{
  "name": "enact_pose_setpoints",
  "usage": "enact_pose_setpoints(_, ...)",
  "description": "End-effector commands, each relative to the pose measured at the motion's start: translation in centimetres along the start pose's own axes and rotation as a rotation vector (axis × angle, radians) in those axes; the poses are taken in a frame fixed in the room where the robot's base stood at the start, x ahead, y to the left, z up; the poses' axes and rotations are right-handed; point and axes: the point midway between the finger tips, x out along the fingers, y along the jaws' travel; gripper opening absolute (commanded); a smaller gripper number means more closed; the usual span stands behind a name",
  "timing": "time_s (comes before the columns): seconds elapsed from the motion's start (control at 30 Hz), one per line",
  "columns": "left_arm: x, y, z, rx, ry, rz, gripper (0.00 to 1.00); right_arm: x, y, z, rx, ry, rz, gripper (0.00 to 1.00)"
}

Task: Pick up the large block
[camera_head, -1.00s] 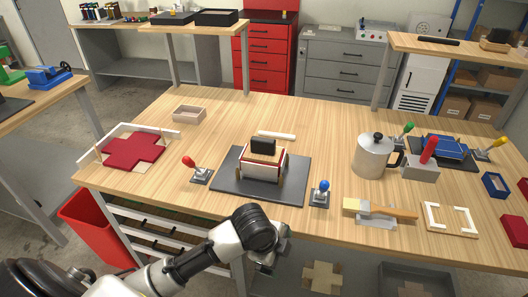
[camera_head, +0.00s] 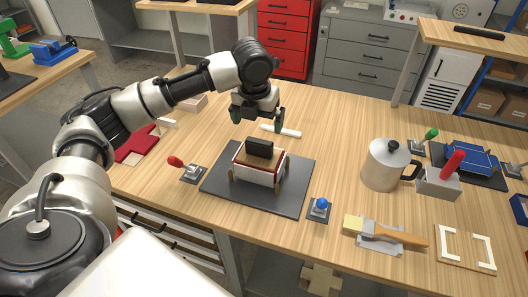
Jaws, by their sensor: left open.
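A wooden block with a black handle-like piece (camera_head: 259,149) on top sits in a small white and red box form (camera_head: 258,171) with wooden corner posts. This stands on a dark grey mat (camera_head: 217,189) in the middle of the bench; it looks like the large block, but I cannot be sure. My left gripper (camera_head: 257,118) is open and empty, fingers pointing down. In the picture it shows just above and behind the black piece, apart from it. My right gripper is not in view.
A white strip (camera_head: 283,131) lies behind the mat. A red-knob lever (camera_head: 188,171) and a blue-knob lever (camera_head: 320,208) flank the mat. A metal pot (camera_head: 384,165), a brush (camera_head: 390,235) and a white frame (camera_head: 466,247) are to the right. My left arm partly covers the red cross-shaped sheet (camera_head: 135,146).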

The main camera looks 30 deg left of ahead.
Motion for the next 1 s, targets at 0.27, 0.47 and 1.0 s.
enact_pose_setpoints(0.27, 4.1, 0.0, -0.1, 0.000, 0.002, 0.002, 1.00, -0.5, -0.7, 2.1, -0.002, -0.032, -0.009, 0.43)
enact_pose_setpoints(0.47, 5.7, 0.0, -0.1, 0.000, 0.003, 0.001, 1.00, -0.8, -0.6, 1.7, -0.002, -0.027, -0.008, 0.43)
enact_pose_setpoints(1.0, 9.9, 0.0, -0.3, 0.000, -0.001, 0.000, 1.00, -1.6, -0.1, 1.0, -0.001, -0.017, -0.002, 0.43)
